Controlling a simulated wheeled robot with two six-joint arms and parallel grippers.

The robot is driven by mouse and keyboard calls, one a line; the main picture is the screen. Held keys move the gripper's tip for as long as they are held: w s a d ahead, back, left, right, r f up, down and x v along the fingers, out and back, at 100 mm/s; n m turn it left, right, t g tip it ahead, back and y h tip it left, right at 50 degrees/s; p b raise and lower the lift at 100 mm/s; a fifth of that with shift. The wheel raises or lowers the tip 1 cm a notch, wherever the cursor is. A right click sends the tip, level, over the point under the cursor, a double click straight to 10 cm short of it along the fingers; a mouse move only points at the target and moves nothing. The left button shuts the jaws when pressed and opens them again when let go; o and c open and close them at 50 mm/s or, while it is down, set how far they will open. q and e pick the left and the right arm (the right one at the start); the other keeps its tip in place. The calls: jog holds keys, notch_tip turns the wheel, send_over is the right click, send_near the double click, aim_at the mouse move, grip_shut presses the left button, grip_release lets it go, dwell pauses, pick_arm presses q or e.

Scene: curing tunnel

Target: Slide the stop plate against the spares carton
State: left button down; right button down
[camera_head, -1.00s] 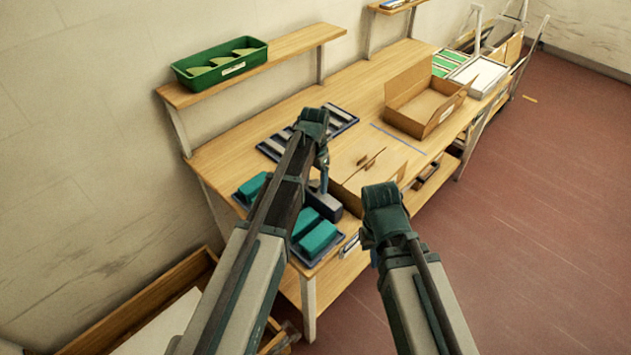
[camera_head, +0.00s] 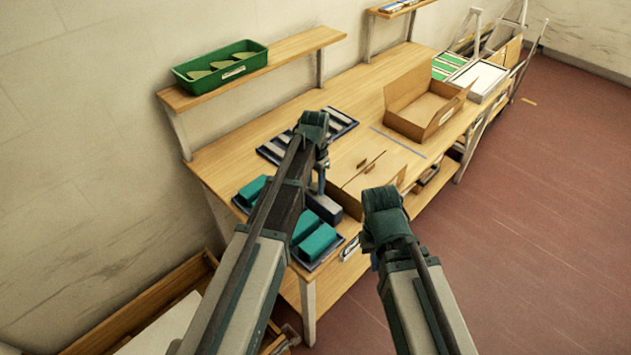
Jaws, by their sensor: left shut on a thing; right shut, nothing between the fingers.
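A dark grey block (camera_head: 324,208), which looks like the stop plate, sits on the bench at its front left. My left gripper (camera_head: 321,186) points down over it and is shut on its upright part; the arm hides some of the grip. A low cardboard carton (camera_head: 352,198) with closed flaps stands just right of the block; I cannot tell whether they touch. A larger open cardboard carton (camera_head: 442,118) stands further back right. Which carton holds spares is not readable. My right gripper (camera_head: 374,262) is shut and empty in front of the bench edge, its fingertips mostly hidden.
Trays with teal blocks (camera_head: 316,242) lie left and in front of the grey block. A dark slotted tray (camera_head: 341,121) lies behind. A blue line (camera_head: 398,141) marks the bench between the cartons. A green bin (camera_head: 220,67) sits on the shelf. Bare bench lies at the back left.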

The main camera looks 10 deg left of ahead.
pick_arm(q)
jog(key=shift+w+a, duration=0.1)
dwell(0.7)
jog(key=w+d, duration=0.2)
jog(key=w, duration=0.1)
jog(key=shift+c, duration=1.8)
grip_release()
jog(key=shift+s+a, duration=0.1)
jog(key=shift+a, duration=0.05)
notch_tip(320, 180, up, 13)
jog(key=p, duration=1.3)
